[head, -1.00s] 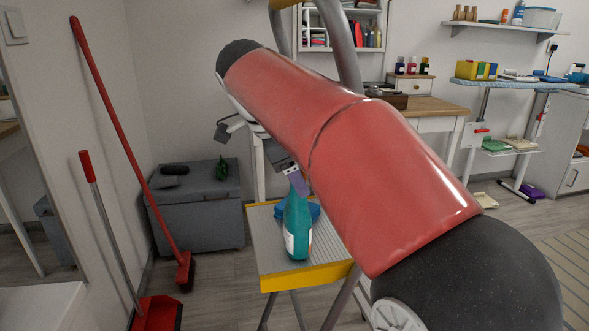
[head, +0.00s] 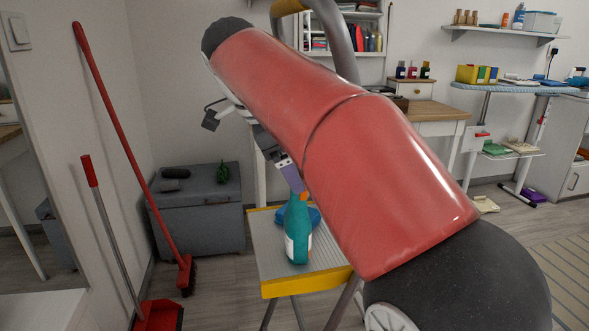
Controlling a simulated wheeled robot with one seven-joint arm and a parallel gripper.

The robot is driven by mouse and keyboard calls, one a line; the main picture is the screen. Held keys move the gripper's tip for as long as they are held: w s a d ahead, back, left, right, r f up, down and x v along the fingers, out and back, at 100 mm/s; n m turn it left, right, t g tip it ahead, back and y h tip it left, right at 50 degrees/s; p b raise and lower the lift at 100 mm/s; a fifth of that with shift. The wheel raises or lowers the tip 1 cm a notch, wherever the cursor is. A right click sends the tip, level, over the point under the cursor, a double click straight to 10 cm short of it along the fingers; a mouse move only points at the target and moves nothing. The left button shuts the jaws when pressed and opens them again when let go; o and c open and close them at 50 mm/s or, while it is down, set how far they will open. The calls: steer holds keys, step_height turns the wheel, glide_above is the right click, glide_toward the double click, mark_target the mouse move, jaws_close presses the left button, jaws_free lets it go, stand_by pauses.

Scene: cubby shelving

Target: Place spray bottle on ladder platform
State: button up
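The teal spray bottle (head: 297,236) with a white label stands upright at the ladder platform (head: 268,262), a grey ribbed step with a yellow front edge. Its base appears to be on or just over the platform; I cannot tell which. My gripper (head: 291,180) is at the bottle's top, partly hidden behind my red arm. One purple-grey finger shows against the bottle's upper part; the other finger is hidden. Whether it grips the bottle cannot be seen. A blue item (head: 313,216) lies on the platform behind the bottle.
A grey chest (head: 200,225) stands behind left. A red broom (head: 130,150) and a red dustpan (head: 158,315) lean at the left wall. A wooden-topped desk (head: 432,108) and an ironing board (head: 510,88) are at the right. The floor right of the ladder is partly hidden by my arm.

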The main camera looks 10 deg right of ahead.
steer(key=p+v, duration=0.2)
steer(key=v, duration=0.6)
steer(key=s+d+f+n+y, duration=0.1)
steer(key=s+d+f+n, duration=0.1)
steer(key=s+f+n, duration=0.4)
steer(key=s+d+f+n+t+y, duration=0.1)
steer(key=s+f+n, duration=0.5)
steer(key=f, duration=0.6)
steer(key=s+d+f+n+t+y, duration=0.1)
steer(key=s+d+f+n+y, duration=0.1)
steer(key=s+d+f+n, duration=0.3)
step_height(320, 180, down, 4)
steer(key=shift+s+n+y, duration=0.3)
steer(key=shift+s+n, duration=0.4)
steer(key=shift+s, duration=0.05)
steer(key=shift+d, duration=0.15)
